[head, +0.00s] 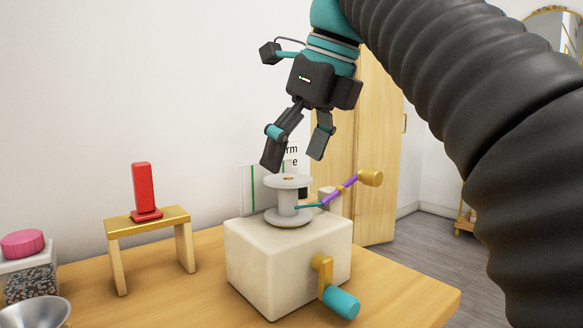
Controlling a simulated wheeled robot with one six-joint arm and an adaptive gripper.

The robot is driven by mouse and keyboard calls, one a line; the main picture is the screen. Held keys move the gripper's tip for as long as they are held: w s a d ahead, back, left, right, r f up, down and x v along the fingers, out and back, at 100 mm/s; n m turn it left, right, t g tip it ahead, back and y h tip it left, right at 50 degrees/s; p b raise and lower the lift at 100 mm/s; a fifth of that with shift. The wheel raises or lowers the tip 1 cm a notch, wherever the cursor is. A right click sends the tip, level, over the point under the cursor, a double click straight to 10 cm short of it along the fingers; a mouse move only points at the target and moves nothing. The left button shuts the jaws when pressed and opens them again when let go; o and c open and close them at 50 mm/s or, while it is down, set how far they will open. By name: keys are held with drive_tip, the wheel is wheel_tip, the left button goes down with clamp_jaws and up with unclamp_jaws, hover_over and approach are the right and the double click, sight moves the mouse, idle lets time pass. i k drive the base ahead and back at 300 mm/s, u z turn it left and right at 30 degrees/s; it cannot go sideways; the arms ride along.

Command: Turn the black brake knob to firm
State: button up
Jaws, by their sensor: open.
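My gripper (294,161) is open and empty, pointing down just above a pale grey spool (288,182). The spool stands on a cream block (268,258) on the table. Behind the spool, a small black part (303,193) is partly visible; it may be the brake knob, but its setting cannot be read. A pale card (248,190) stands behind, with lettering ending in "rm" and "e", partly hidden by my gripper and the spool.
A crank with a teal handle (341,302) juts from the block's front. A purple rod with a gold end (370,177) sticks out right of the spool. A red piece (144,190) stands on a wooden stand (118,228). A pink-lidded jar (30,278) and metal bowl (35,313) are at left.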

sight(302, 192)
drive_tip(key=k, duration=1)
